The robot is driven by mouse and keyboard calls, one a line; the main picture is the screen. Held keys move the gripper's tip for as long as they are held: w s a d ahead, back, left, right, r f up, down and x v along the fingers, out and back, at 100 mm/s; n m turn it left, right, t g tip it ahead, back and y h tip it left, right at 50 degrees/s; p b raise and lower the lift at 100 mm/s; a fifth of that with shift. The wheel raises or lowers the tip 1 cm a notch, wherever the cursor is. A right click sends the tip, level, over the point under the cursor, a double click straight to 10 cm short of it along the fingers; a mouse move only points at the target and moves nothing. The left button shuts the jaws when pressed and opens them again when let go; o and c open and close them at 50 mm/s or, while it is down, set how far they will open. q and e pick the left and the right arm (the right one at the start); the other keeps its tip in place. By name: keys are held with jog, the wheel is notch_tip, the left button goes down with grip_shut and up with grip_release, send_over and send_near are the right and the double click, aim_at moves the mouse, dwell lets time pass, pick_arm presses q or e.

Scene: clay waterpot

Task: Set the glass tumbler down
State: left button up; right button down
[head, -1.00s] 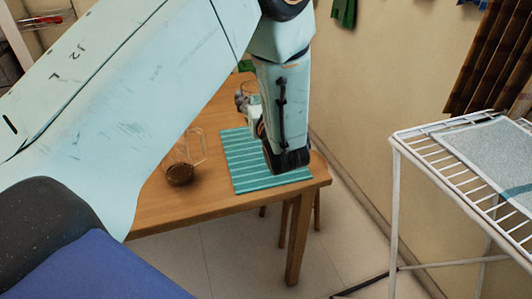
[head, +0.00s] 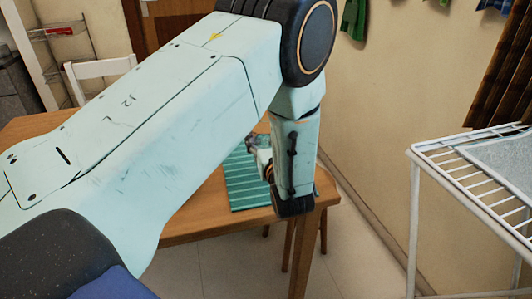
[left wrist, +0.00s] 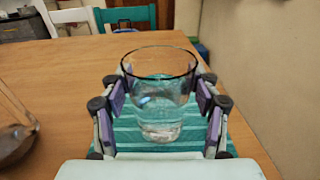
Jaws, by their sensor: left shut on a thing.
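A clear glass tumbler (left wrist: 158,100) with a dark rim stands upright between the purple-padded fingers of my left gripper (left wrist: 160,88), which is shut on it. Behind and below it in the left wrist view is a teal striped mat (left wrist: 128,142) on the wooden table. I cannot tell whether the tumbler's base touches the mat. In the head view my left gripper (head: 258,151) is small at the mat (head: 243,183), partly covered by my forearm, and the tumbler cannot be made out. My right gripper is out of view.
A glass jug with dark liquid (left wrist: 14,138) stands at the left of the table in the left wrist view; my arm hides it in the head view. A white chair (head: 100,70) is behind the table. A white wire rack (head: 470,165) stands right, across a floor gap.

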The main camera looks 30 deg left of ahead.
pick_arm(q)
jog(key=shift+s+d+f, duration=0.15)
jog(key=shift+s+f, duration=0.15)
jog(key=shift+f, duration=0.05)
notch_tip(320, 180, down, 2)
jog(key=shift+f+b, duration=0.15)
jog(key=shift+b, duration=0.35)
jog(key=shift+w+f, duration=0.3)
jog(key=shift+s+r, duration=0.15)
jog(key=shift+s, duration=0.1)
jog(key=o, duration=1)
jog(key=shift+f, duration=0.2)
jog(key=o, duration=0.3)
jog(key=shift+w+f, duration=0.1)
jog(key=shift+w, duration=0.05)
jog(key=shift+o, duration=0.8)
